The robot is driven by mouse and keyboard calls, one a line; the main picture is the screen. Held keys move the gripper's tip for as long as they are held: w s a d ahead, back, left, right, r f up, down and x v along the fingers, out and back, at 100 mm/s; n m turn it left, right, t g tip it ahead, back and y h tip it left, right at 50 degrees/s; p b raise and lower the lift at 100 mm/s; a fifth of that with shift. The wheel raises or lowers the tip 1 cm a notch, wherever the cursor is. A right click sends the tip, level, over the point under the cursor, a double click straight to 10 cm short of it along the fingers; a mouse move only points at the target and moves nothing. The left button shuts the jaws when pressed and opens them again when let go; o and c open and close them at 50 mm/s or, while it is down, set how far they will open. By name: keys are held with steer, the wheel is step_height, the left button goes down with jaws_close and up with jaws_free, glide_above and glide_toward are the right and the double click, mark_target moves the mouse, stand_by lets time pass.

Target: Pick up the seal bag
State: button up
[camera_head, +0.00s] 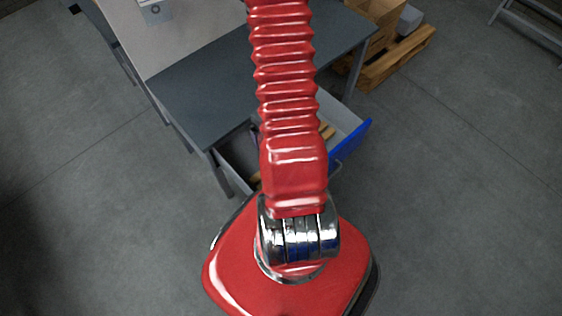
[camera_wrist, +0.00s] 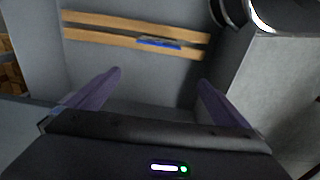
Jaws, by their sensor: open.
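In the wrist view, a small flat blue and grey item (camera_wrist: 158,43), which looks like the seal bag, lies on wooden slats inside an open drawer. It is too small to make out in detail. My gripper (camera_wrist: 160,76) is open, its two purple fingers spread wide with nothing between them. The fingers point toward the slats, and the item lies beyond the fingertips, roughly midway between them. In the head view my red arm hides the gripper and the item; only parts of the open drawer with its blue front (camera_head: 350,141) show.
Two wooden slats (camera_wrist: 100,38) cross the drawer floor, and grey drawer walls stand on both sides. In the head view a grey workbench (camera_head: 200,88) stands above the drawer. A wooden pallet (camera_head: 398,56) with a cardboard box stands behind at right.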

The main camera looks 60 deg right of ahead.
steer(key=s+f, duration=0.1)
steer(key=f, duration=0.1)
steer(key=s+f, duration=0.1)
steer(key=f, duration=0.1)
steer(key=s+f, duration=0.1)
steer(key=s, duration=0.1)
steer(key=shift+d+f, duration=0.4)
steer(key=shift+f, duration=4.35)
steer(key=shift+w+a+f, duration=0.15)
steer(key=shift+f, duration=2.35)
